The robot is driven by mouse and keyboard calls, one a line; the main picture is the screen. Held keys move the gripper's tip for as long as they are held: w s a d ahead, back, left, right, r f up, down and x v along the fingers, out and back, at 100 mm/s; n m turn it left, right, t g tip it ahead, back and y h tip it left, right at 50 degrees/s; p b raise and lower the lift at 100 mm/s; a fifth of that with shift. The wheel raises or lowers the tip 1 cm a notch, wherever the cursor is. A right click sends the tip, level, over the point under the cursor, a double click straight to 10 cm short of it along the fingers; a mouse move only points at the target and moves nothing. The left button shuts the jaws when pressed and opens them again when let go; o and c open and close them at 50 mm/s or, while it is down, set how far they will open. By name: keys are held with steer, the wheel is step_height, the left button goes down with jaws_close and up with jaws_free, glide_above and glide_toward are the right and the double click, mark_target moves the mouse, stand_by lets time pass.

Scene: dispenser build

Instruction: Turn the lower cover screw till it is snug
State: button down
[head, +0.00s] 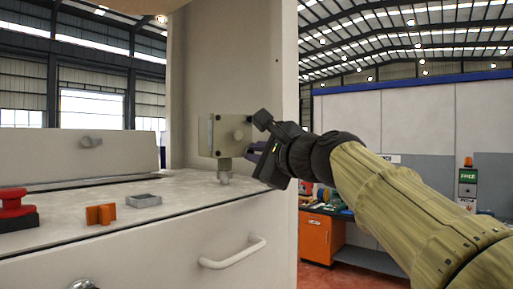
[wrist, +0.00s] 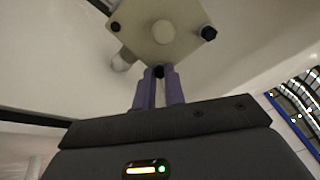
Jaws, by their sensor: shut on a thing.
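The dispenser block (head: 224,136), a pale beige box, is fixed to the upright panel above the bench top. In the wrist view its square cover (wrist: 162,35) shows corner-down with a round boss in the middle. Dark screws sit at its left corner (wrist: 115,27) and right corner (wrist: 208,33). The lower cover screw (wrist: 160,71) is a dark head at the bottom corner. My gripper (wrist: 160,75) has its purple fingers shut on this screw. In the head view my gripper (head: 251,152) reaches the block from the right, and the screw's head is hidden.
A nozzle (head: 224,177) hangs below the block. On the bench top (head: 180,193) are an orange part (head: 101,214), a grey tray (head: 144,200) and a red button (head: 15,203). A drawer handle (head: 232,252) juts from the bench front.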

steer(key=shift+f+m+p, duration=0.1)
steer(key=shift+m+p, duration=0.35)
steer(key=shift+m, duration=0.85)
steer(key=c, duration=1.5)
jaws_free()
steer(key=shift+o, duration=0.2)
steer(key=shift+s, duration=0.1)
steer(key=b+v, duration=0.8)
steer(key=v, duration=0.9)
steer(key=shift+b, duration=0.3)
